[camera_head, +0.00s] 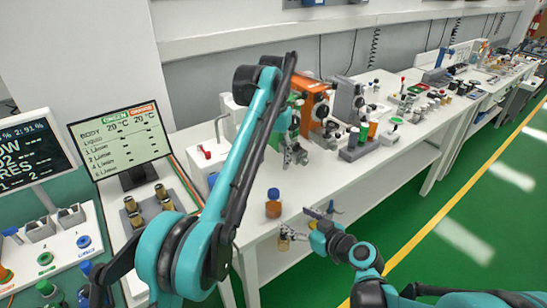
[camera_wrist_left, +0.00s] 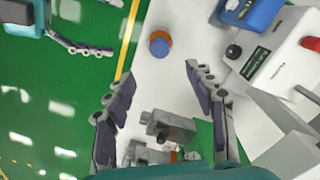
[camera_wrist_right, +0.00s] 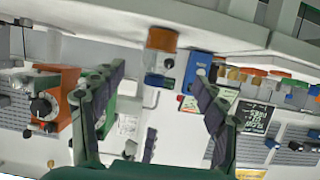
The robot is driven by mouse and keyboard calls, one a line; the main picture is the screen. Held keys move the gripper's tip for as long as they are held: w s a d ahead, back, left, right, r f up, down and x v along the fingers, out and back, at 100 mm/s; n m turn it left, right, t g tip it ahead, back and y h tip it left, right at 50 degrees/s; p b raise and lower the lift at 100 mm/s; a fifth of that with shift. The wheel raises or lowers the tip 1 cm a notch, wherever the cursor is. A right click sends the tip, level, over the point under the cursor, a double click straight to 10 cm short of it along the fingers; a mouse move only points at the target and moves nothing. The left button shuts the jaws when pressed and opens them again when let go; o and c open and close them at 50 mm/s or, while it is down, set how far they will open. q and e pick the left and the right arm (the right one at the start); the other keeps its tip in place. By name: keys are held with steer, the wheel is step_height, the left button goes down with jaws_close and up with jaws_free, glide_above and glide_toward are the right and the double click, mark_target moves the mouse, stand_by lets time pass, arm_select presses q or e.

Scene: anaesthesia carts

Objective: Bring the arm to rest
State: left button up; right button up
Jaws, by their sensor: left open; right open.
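My left gripper (camera_head: 295,154) is at the end of the raised teal arm, pointing down over the table beside the orange and grey machines. In the left wrist view its two fingers (camera_wrist_left: 158,95) are spread, with nothing held between them. My right gripper (camera_head: 300,224) is low at the table's front edge. Its fingers are spread and empty in the right wrist view (camera_wrist_right: 158,95). It also shows at the upper left of the left wrist view (camera_wrist_left: 85,48). Both grippers are apart from the small orange bottle with a blue cap (camera_head: 273,208).
The white table (camera_head: 345,182) carries an orange machine (camera_head: 311,97), a grey machine (camera_head: 347,100) and several small bottles. A monitor (camera_head: 120,138) and a white panel (camera_head: 48,250) stand at the left. Green floor (camera_head: 450,225) is open at the right.

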arm_select(q)
steer(key=s+a+f+n+t, duration=0.15)
steer(key=s+a+t, duration=0.25)
steer(key=s+a, duration=0.8)
steer(key=s+a+f+n+t, duration=0.1)
steer(key=s+a+f, duration=0.1)
steer(key=s+f, duration=0.5)
steer(key=s+a+f+n+t, duration=0.1)
steer(key=s+a+f+t, duration=0.1)
steer(key=s+f, duration=0.5)
steer(key=shift+s+a+f+n, duration=0.15)
steer(key=shift+s+a+n, duration=0.2)
steer(key=shift+s+a, duration=0.7)
arm_select(e)
steer(key=s+d+m+g+h, duration=0.2)
steer(key=s+d+m+h, duration=0.1)
steer(key=s, duration=0.6)
steer(key=s+d+m+g+h, duration=0.2)
steer(key=s+d+m+h, duration=0.2)
steer(key=s+d, duration=0.4)
steer(key=shift+s+h, duration=0.6)
steer(key=shift+s, duration=0.5)
arm_select(q)
steer(key=shift+s+d, duration=0.1)
steer(key=shift+d, duration=0.1)
arm_select(e)
steer(key=shift+d+f, duration=0.1)
